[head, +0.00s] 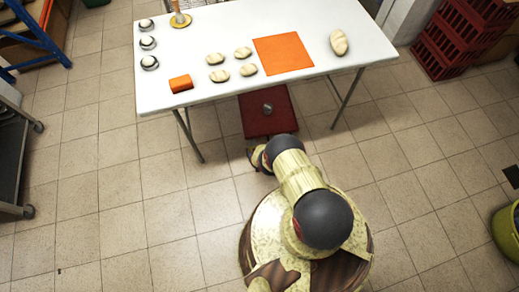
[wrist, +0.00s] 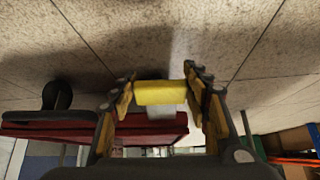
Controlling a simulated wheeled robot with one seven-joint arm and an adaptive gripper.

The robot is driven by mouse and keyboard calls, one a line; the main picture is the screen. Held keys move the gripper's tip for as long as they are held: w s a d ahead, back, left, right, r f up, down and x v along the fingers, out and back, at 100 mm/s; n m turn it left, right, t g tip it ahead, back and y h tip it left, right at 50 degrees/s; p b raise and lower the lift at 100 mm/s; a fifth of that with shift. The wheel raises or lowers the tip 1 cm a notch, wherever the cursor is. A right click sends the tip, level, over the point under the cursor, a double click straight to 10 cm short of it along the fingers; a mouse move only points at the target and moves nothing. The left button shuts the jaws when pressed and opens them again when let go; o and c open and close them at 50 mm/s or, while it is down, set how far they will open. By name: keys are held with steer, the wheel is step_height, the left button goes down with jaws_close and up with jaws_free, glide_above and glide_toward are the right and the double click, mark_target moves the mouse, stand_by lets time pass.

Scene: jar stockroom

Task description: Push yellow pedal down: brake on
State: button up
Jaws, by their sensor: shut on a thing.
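The yellow pedal (wrist: 160,93) is in the middle of the wrist view, on a short pale lever at the edge of a red wheeled platform (wrist: 60,128). The wrist view appears upside down, with floor at the top. My gripper (wrist: 158,77) has one finger on each side of the pedal and is shut on it. In the head view the red platform (head: 284,118) lies partly under the table, with a small grey round object (head: 267,108) on it. My arm hides the pedal there, and only a dark bit of my gripper (head: 252,156) shows.
A white table (head: 205,37) stands over the platform's far part, its legs (head: 188,135) on both sides. It holds dough pieces, orange items and small jars. Red crates (head: 455,40) stand at right, a grey rack (head: 12,150) at left.

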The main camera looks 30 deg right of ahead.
steer(key=shift+s+f+t+b, duration=0.1)
steer(key=shift+f+t+b, duration=0.45)
steer(key=shift+b, duration=0.25)
steer(key=o, duration=1.3)
steer(key=shift+c, duration=0.2)
steer(key=o, duration=0.4)
steer(key=shift+r, duration=0.1)
steer(key=shift+o, duration=0.2)
steer(key=v, duration=1.1)
steer(key=shift+s+a+r, duration=0.2)
steer(key=shift+s+a, duration=0.1)
